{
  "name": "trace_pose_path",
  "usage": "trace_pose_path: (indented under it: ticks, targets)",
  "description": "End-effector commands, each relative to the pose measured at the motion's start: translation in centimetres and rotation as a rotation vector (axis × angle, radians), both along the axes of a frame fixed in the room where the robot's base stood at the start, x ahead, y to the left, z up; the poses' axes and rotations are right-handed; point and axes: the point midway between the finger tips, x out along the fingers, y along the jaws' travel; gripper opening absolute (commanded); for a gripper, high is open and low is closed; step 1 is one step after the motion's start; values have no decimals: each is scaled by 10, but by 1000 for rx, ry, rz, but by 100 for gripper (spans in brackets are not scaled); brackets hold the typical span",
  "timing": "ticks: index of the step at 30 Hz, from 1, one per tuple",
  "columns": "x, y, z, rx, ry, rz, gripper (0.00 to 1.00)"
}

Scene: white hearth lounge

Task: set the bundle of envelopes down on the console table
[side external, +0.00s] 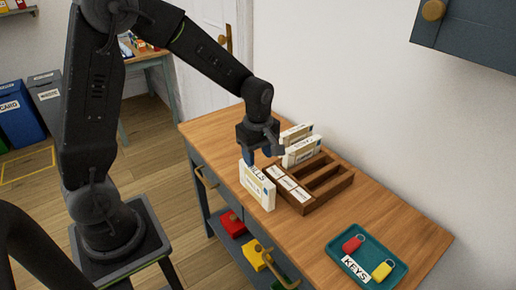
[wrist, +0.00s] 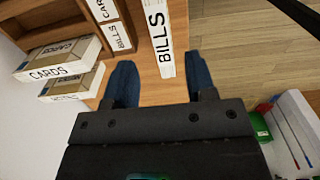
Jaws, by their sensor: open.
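The bundle of envelopes (side external: 257,188), white and labelled BILLS, stands upright on the console table (side external: 393,212), close to its front edge and beside the wooden sorter. In the wrist view the bundle (wrist: 160,35) shows as a narrow strip, its lower end between my blue fingertips. My gripper (side external: 262,156) is just above the bundle's top in the side view. In the wrist view my gripper (wrist: 161,80) is open, with a gap on each side of the bundle.
The wooden sorter (side external: 331,190) has labelled slots. Two other bundles (side external: 297,134) (side external: 303,151) stand behind it near the wall. Bare tabletop lies between sorter and tray. A wall cabinet (side external: 475,35) hangs upper right.

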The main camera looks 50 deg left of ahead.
Motion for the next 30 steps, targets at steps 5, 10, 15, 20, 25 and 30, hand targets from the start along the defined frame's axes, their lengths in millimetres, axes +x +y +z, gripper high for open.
trace_pose_path:
  ticks: [5, 10, 15, 20, 25, 30]
  targets:
    - [-1, 0, 17, 0, -1, -5, 51]
    - [-13, -6, 45, 9, -53, -150, 51]
    - [-51, -18, 95, 57, -165, -513, 51]
    - [-96, -29, 130, 145, -266, -894, 51]
    - [-140, -37, 149, 264, -343, -1250, 51]
    - [-165, -41, 154, 356, -377, -1467, 51]
